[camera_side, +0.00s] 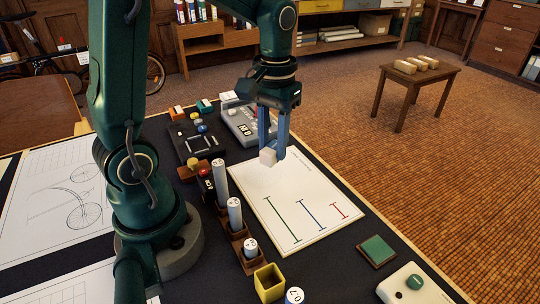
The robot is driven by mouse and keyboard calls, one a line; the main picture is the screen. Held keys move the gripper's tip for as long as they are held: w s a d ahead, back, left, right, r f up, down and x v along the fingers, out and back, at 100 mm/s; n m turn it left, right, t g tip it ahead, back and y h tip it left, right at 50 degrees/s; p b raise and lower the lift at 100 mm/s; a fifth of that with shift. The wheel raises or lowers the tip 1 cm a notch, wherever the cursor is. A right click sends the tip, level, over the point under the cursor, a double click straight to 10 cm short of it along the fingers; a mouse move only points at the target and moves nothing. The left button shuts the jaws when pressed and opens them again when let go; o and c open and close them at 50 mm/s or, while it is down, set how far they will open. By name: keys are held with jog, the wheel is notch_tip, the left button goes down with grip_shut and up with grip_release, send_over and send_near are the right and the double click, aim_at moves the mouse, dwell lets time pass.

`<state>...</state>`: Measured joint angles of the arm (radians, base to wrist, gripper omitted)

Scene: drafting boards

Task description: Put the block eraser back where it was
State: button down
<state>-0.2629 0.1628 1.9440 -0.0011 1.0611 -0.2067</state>
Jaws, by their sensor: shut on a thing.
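My gripper (273,150) points down above the table, its blue fingers shut on a small pale block, which I take to be the block eraser (267,157). The eraser is near the upper left part of a white drawing sheet (270,205). It looks held above the sheet, but the height of the gap is hard to tell. The sheet carries green, blue and red line marks of different lengths. The fingers hide part of the eraser.
Left of the sheet stand white labelled cylinders (234,213) in a brown stepped holder. A yellow open box (269,283), a green square pad (376,250) and a white device with a green knob (405,285) are at the front. A grey device (243,124) lies behind.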

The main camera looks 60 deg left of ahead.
jog(key=d+r+m, duration=0.2)
jog(key=d+m, duration=0.3)
jog(key=d, duration=0.4)
jog(key=d+f, duration=0.2)
jog(key=d, duration=0.1)
jog(key=d+f, duration=0.2)
jog(key=d, duration=0.2)
jog(key=s+d+f, duration=0.1)
jog(key=d+f, duration=0.1)
jog(key=d, duration=0.1)
jog(key=shift+d+f, duration=0.25)
jog(key=shift+d, duration=0.15)
jog(key=shift+d+f, duration=0.4)
jog(key=shift+f, duration=1.85)
jog(key=shift+f, duration=0.1)
jog(key=c, duration=0.6)
grip_release()
